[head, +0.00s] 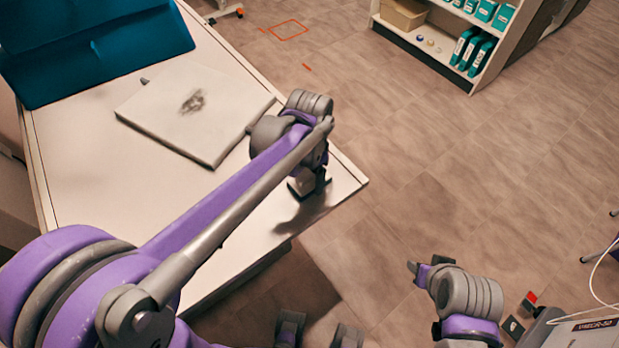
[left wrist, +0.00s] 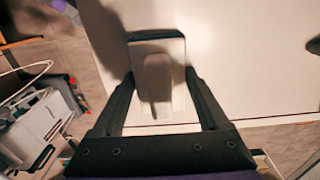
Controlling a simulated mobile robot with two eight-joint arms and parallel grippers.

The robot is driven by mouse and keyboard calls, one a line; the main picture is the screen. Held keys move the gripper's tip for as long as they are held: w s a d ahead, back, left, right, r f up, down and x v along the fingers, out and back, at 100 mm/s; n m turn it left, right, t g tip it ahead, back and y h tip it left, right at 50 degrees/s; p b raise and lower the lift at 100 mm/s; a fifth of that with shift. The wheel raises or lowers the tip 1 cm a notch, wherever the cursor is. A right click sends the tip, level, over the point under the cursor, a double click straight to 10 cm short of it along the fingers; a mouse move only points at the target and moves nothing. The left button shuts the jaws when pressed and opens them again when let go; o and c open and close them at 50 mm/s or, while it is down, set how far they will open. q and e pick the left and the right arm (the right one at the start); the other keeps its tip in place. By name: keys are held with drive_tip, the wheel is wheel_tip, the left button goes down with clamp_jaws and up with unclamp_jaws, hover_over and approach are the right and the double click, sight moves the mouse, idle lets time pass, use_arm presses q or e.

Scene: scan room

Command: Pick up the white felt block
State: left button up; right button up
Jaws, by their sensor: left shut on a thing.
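The white felt block (left wrist: 174,48) lies between the two dark fingers of my left gripper (left wrist: 160,80) in the left wrist view. The fingers are shut on its sides. In the head view my left gripper (head: 309,188) points down over the near right corner of the white table (head: 90,180), and little of the block shows there. A dark shadow lies on the table by it; I cannot tell if the block touches the table. My right gripper (head: 425,271) is off to the right over the floor, and its jaw opening is unclear.
A pale flat slab (head: 190,110) with a dark smudge lies on the table left of my left gripper. A teal panel (head: 100,45) is at the back left. A shelf (head: 480,45) with teal binders stands far right. Open floor lies between.

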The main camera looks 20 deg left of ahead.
sight(310, 172)
use_arm(q)
drive_tip(key=c, duration=0.4)
wheel_tip(310, 172, up, 10)
drive_tip(key=shift+r+p, duration=0.1)
drive_tip(key=shift+p, duration=0.3)
drive_tip(key=o, duration=0.9)
drive_tip(key=shift+c, duration=0.2)
drive_tip(key=c, duration=0.6)
drive_tip(key=shift+c, duration=0.2)
